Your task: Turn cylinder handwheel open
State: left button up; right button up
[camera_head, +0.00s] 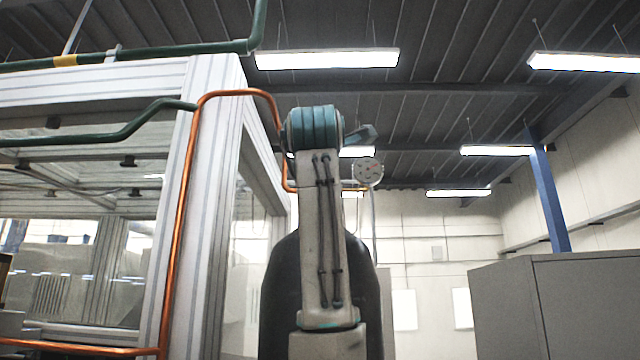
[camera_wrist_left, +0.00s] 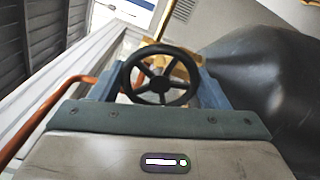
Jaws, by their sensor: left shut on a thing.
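The black spoked handwheel (camera_wrist_left: 160,86) shows in the left wrist view, on a brass-coloured valve (camera_wrist_left: 183,68). My left gripper (camera_wrist_left: 160,92) has its two blue fingers on either side of the wheel and is shut on it. The dark cylinder (camera_wrist_left: 262,75) stands right of the wheel in that view. In the head view the cylinder (camera_head: 364,262) stands behind my raised left arm, which hides the handwheel and most of the gripper. My right gripper is in neither view.
A round gauge (camera_head: 368,172) shows just right of my arm. A copper pipe (camera_head: 180,225) runs along the white-framed glazed enclosure (camera_head: 205,130) at the left. A grey cabinet (camera_head: 585,300) stands at the right. Green pipes (camera_head: 160,50) cross the upper left.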

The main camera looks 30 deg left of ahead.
pick_arm(q)
jog(key=n, duration=0.5)
jog(key=shift+n, duration=0.3)
jog(key=shift+n+p, duration=0.3)
jog(key=shift+n, duration=1.6)
jog(key=o, duration=1)
